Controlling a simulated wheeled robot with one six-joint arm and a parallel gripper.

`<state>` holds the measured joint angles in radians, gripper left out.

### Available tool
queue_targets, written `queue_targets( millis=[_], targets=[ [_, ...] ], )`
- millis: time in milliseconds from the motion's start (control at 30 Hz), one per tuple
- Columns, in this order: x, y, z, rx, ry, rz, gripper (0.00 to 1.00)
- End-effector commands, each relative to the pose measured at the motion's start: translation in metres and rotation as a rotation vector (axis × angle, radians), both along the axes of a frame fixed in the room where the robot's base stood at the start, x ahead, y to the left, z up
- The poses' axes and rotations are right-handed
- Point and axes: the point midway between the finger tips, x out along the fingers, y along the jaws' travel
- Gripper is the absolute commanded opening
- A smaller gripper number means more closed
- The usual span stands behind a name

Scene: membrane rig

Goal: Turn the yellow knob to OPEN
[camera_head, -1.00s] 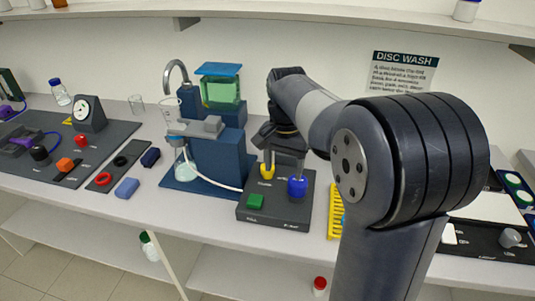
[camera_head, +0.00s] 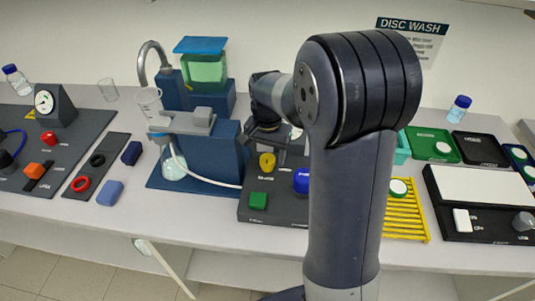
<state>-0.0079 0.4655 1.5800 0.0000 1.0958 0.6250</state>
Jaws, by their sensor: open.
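The yellow knob (camera_head: 267,162) stands at the back left of a dark grey panel (camera_head: 275,207), in the middle of the bench. My gripper (camera_head: 268,148) is open, close behind and above the yellow knob. I cannot tell whether its fingers touch the knob. My own arm hides part of the fingers and the panel's right side. The panel's labels are too small to read, so the knob's setting is unclear.
A blue stand with a green-filled tank (camera_head: 204,68) and a white tube (camera_head: 205,178) is just left of the panel. A yellow rack (camera_head: 405,215) stands to the right. A blue block (camera_head: 110,193) lies at left near the bench's front edge.

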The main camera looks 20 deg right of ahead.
Motion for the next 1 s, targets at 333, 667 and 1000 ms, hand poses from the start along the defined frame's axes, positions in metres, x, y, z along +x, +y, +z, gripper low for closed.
queue_targets(
  millis=[333,667,1000],
  targets=[
    [-0.0004,0.0000,-0.0061,0.001,0.001,0.000,0.61],
    [-0.0003,0.0000,-0.0058,0.000,0.000,0.000,0.35],
    [-0.0003,0.0000,-0.0056,0.000,0.000,0.002,0.16]
  ],
)
